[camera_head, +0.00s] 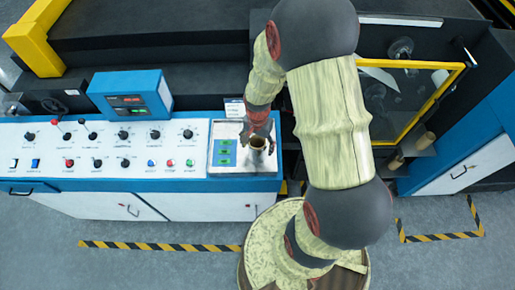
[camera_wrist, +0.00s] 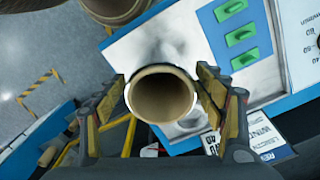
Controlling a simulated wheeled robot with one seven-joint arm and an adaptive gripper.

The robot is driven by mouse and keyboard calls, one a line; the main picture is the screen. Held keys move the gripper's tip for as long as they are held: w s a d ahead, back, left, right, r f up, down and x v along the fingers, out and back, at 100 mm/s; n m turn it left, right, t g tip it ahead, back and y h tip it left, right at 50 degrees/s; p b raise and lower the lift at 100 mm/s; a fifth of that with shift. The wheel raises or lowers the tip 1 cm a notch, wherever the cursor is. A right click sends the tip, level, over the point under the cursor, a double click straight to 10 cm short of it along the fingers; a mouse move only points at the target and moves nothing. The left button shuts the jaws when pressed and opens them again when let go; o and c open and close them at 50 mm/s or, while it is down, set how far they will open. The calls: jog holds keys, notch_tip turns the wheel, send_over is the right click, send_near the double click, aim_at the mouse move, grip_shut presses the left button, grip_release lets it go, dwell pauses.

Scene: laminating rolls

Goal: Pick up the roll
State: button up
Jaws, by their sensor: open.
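The roll (camera_head: 258,144) is a short, hollow brown cardboard tube on the metal plate at the right end of the control console. In the wrist view I look into its round open end (camera_wrist: 162,96). My gripper (camera_head: 258,134) is above it, coming down from the arm. In the wrist view my gripper's (camera_wrist: 163,100) two fingers stand open on either side of the tube, very close to its walls. I cannot tell whether they touch it. The tube's lower end is hidden.
The metal plate (camera_head: 240,175) has green switches (camera_wrist: 241,35) beside the roll. The console's knobs and buttons (camera_head: 123,135) spread to the left, with a blue display box (camera_head: 130,95) behind. More brown rolls (camera_head: 395,162) sit at the machine on the right, near a yellow frame (camera_head: 430,110).

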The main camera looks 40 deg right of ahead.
jog(key=shift+f, duration=1.4)
jog(key=shift+c, duration=1.4)
jog(key=c, duration=1)
